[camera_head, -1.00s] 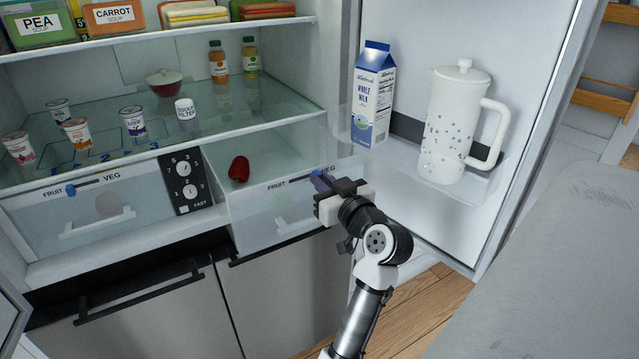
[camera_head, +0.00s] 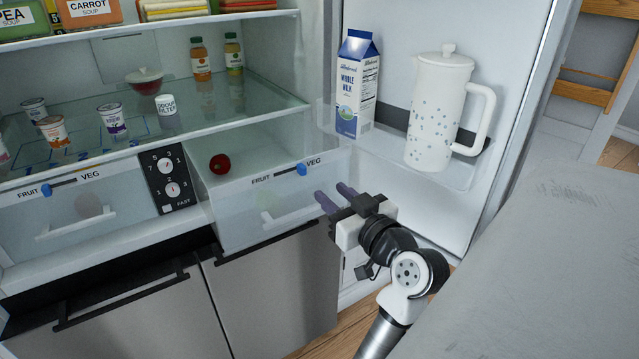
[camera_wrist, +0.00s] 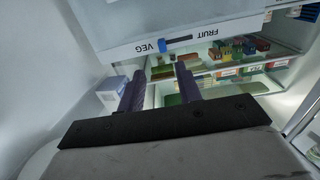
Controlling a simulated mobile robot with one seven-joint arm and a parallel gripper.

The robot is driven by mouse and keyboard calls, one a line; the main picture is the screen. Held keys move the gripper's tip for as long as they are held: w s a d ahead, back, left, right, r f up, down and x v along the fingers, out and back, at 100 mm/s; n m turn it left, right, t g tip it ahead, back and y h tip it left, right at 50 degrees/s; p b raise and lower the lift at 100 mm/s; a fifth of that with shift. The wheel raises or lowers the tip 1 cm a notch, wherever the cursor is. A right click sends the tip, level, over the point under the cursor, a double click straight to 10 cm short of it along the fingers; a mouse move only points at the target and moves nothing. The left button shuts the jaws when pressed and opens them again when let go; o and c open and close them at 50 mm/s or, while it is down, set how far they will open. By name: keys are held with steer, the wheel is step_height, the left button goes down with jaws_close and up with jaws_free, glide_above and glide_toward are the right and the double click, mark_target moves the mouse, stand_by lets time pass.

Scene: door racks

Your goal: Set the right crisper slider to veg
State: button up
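The right crisper drawer (camera_head: 235,205) has a slider track on its front edge between the words FRUIT and VEG. Its blue slider knob (camera_head: 302,169) sits at the VEG end of the track. In the wrist view the same blue knob (camera_wrist: 176,42) appears upside down, close to the word VEG. My gripper (camera_head: 336,197) is in front of the drawer's right end, below and right of the knob. Its two purple fingers are spread with an empty gap, and they also show in the wrist view (camera_wrist: 160,86). They look apart from the knob.
The left crisper has its own blue slider knob (camera_head: 46,190) near FRUIT. A dial panel (camera_head: 168,180) stands between the drawers. A red round item (camera_head: 220,164) is in the right drawer. The open door holds a milk carton (camera_head: 357,85) and a white pitcher (camera_head: 437,115).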

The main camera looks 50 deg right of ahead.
steer(key=shift+b+v, duration=0.3)
steer(key=shift+v, duration=2)
